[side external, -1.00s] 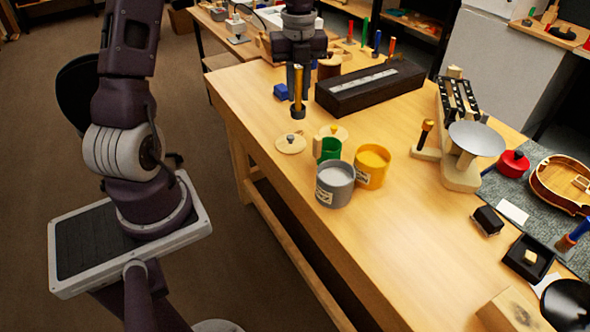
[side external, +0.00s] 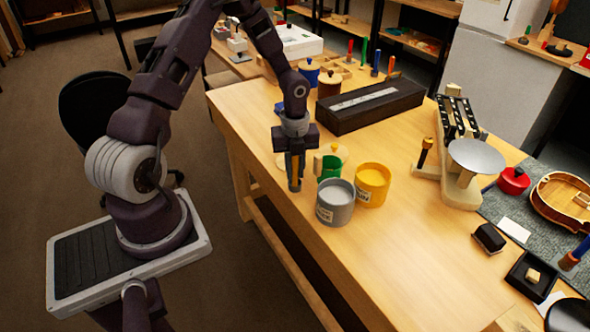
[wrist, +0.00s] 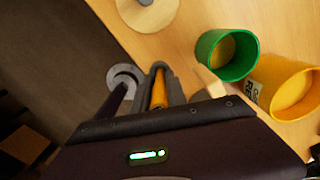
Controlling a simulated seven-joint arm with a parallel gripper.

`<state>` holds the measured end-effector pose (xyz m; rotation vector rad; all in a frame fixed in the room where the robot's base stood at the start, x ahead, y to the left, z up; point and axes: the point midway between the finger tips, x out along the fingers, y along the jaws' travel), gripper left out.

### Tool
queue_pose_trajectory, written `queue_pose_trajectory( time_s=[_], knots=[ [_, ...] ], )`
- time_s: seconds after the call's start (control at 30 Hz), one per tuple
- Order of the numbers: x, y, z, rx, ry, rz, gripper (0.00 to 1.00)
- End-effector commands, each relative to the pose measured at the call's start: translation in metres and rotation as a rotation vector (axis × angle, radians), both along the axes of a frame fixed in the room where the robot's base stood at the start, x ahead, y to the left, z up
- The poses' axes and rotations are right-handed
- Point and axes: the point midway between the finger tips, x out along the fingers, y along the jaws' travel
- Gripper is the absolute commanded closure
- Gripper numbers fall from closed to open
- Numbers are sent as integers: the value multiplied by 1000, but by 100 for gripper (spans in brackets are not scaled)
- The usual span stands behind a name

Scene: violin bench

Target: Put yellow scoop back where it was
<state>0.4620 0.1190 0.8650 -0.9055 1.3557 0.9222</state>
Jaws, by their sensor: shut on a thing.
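My gripper (side external: 295,180) is shut on the yellow scoop, whose yellow handle (side external: 295,168) shows upright between the fingers; the handle also shows in the wrist view (wrist: 159,90). The scoop's lower end is hard to make out. The gripper is left of the small green cup (side external: 329,167) and the grey pot (side external: 335,205), near the bench's left edge. A yellow pot (side external: 372,186) stands right of the green cup. In the wrist view the green cup (wrist: 228,54) and yellow pot (wrist: 290,90) are to the right of the gripper; the grey pot is not seen there.
A pale round lid (wrist: 150,14) lies on the bench near the gripper, partly hidden in the side view. A long dark box (side external: 370,105) lies behind. A balance with a grey pan (side external: 476,156) stands to the right. The front bench top (side external: 400,250) is clear.

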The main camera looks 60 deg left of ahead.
Motion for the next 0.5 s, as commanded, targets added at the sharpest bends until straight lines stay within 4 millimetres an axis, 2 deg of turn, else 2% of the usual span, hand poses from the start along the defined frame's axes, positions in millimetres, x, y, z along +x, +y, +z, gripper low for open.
queue_pose_trajectory(
  time_s=[0.3, 0.33, 0.4, 0.43, 0.5],
  knots=[
    [1, 0, -3, 0, -2, 0, 100],
    [1, 0, -4, 0, -2, 0, 80],
    [1, 0, -4, 0, -2, 0, 67],
    [1, 0, -4, 0, -2, 0, 61],
    [1, 0, -3, 0, -2, 0, 61]
  ],
)
